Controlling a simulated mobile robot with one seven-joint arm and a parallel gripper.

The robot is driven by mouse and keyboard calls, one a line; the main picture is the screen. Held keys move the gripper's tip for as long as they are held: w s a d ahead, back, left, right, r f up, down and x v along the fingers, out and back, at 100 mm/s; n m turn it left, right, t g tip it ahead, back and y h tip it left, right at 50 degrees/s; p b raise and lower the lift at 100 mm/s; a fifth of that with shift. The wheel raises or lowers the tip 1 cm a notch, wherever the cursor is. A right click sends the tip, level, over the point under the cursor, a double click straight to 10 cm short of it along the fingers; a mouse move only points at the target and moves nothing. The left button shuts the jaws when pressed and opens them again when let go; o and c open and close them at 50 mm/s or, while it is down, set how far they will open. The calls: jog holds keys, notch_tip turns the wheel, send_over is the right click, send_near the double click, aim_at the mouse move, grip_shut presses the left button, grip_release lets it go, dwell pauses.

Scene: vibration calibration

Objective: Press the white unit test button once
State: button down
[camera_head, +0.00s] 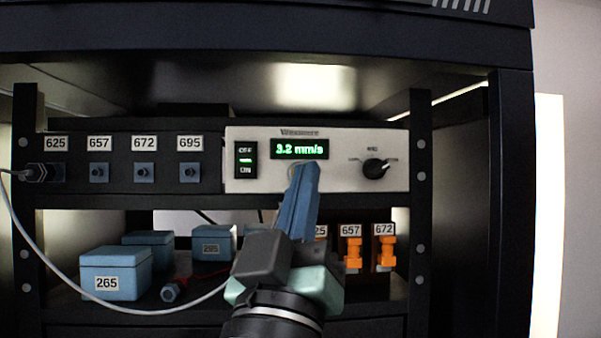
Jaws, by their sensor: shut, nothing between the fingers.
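The white unit (335,176) is set in the upper bay of a dark rack. Its front has a black on/off rocker switch (246,160), a green-lit display (299,148) reading about 3.2 mm/s, and a dark knob (375,168) at the right. My gripper (306,168) is shut and empty. Its blue fingers reach up to the panel just below the display. A rounded edge, perhaps the test button, shows beside the fingertips; the rest is hidden behind them. I cannot tell whether the fingertips touch it.
Left of the unit are blue sockets labelled 625, 657 (99,173), 672 and 695. A grey cable (45,265) runs from 625 to the lower shelf. Blue boxes (115,273) and orange parts (352,250) stand below. Rack posts (420,210) flank the bay.

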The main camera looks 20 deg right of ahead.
jog(key=shift+w, duration=0.15)
jog(key=shift+w+d, duration=0.15)
jog(key=shift+w, duration=0.15)
jog(key=shift+w+d+b, duration=0.1)
jog(key=shift+w+b, duration=0.25)
jog(key=shift+b, duration=0.05)
dwell(0.8)
jog(key=shift+s, duration=0.1)
jog(key=shift+s+a, duration=0.2)
jog(key=shift+s, duration=0.45)
jog(key=shift+s+a+p, duration=0.1)
jog(key=shift+s+a, duration=0.15)
jog(key=shift+s, duration=0.55)
jog(key=shift+s+a+p, duration=0.1)
jog(key=shift+s+a, duration=0.1)
jog(key=shift+s, duration=0.6)
jog(key=shift+s+a+p, duration=0.1)
jog(key=shift+s+a, duration=0.15)
jog(key=shift+s, duration=0.55)
jog(key=shift+f, duration=0.1)
